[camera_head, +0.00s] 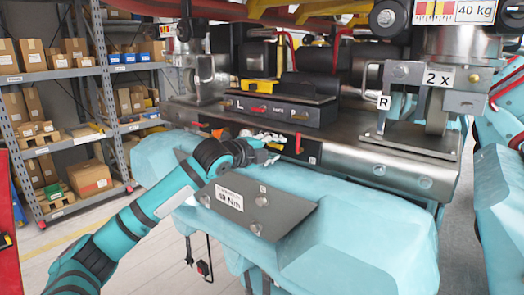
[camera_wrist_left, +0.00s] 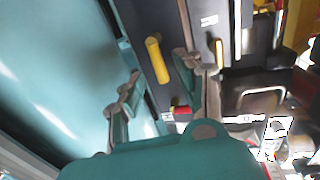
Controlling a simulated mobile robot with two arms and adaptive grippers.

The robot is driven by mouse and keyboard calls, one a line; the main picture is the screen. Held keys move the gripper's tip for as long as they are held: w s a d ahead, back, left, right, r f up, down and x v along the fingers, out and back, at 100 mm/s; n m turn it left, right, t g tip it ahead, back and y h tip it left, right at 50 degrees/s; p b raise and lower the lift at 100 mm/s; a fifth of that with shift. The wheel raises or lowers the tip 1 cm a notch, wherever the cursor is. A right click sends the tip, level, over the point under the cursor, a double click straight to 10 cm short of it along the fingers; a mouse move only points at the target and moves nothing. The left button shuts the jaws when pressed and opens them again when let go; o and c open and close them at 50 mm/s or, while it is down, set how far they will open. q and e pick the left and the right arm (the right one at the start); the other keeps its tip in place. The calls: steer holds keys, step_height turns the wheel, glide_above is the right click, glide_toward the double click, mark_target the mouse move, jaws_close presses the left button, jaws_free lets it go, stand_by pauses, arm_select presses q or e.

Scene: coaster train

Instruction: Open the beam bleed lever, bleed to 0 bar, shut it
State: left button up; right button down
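A short upright red lever (camera_head: 298,143) sits on a dark block on the front face of the steel beam (camera_head: 345,158), just right of my left gripper (camera_head: 270,149). Which lever is the beam bleed lever is not readable, and no gauge reading is legible. In the left wrist view a yellow handle (camera_wrist_left: 158,60) on a dark panel lies between and beyond the fingertips of my left gripper (camera_wrist_left: 155,82). The fingers are spread apart, with no visible grip on it. A small red part (camera_wrist_left: 181,112) shows near the right finger. My right gripper is out of view.
A black panel marked L (camera_head: 278,112) with several small coloured levers stands above the beam. An orange lever (camera_head: 218,132) is left of my gripper. A teal cover (camera_head: 370,225) with a grey plate (camera_head: 262,208) lies below. Shelves of boxes (camera_head: 75,100) stand at left.

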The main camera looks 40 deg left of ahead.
arm_select(q)
steer(key=v, duration=1.1)
steer(key=shift+s+r, duration=0.1)
